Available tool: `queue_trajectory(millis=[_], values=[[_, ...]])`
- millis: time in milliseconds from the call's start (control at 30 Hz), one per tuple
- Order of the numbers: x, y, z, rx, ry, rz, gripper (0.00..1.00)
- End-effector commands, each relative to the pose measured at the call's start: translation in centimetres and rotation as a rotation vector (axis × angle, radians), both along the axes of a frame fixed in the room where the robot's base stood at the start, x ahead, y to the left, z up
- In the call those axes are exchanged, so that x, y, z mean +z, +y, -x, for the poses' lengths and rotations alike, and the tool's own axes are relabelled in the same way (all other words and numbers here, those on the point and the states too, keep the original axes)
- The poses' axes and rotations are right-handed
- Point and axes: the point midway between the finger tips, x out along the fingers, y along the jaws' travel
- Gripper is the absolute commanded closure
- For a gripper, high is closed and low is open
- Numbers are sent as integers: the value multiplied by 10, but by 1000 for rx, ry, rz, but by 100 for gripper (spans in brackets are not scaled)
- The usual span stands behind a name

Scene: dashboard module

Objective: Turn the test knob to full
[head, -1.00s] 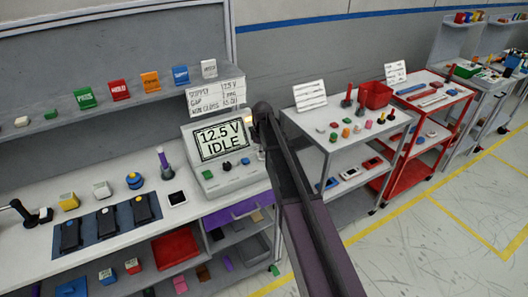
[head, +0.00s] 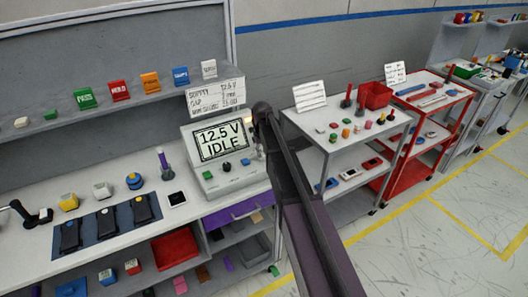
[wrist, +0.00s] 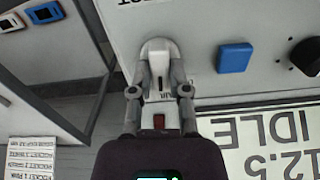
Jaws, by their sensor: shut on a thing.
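The test unit (head: 200,140) stands on the bench in the head view, its screen reading 12.5 V IDLE. In the wrist view its screen (wrist: 265,138) appears upside down. A pale test knob (wrist: 157,50) with a rounded end sits on the unit's panel by a partly cut-off label ending in "EST". My gripper (wrist: 159,75) is shut on this knob, one finger on each side. My arm largely hides the knob in the head view. I cannot tell how far it is turned.
A blue button (wrist: 234,57) and a black knob (wrist: 306,56) are beside the gripped knob. A green button (head: 208,175) is at the unit's left. A grey cart (head: 340,137) with small parts stands to the right of my arm.

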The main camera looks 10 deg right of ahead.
Motion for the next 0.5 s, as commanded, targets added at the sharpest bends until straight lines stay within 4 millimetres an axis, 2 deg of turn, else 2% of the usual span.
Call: queue_trajectory(millis=[33,500], values=[[0,0,-5,-46,-10,1,100],[0,-1,-5,-488,-11,-1,100]])
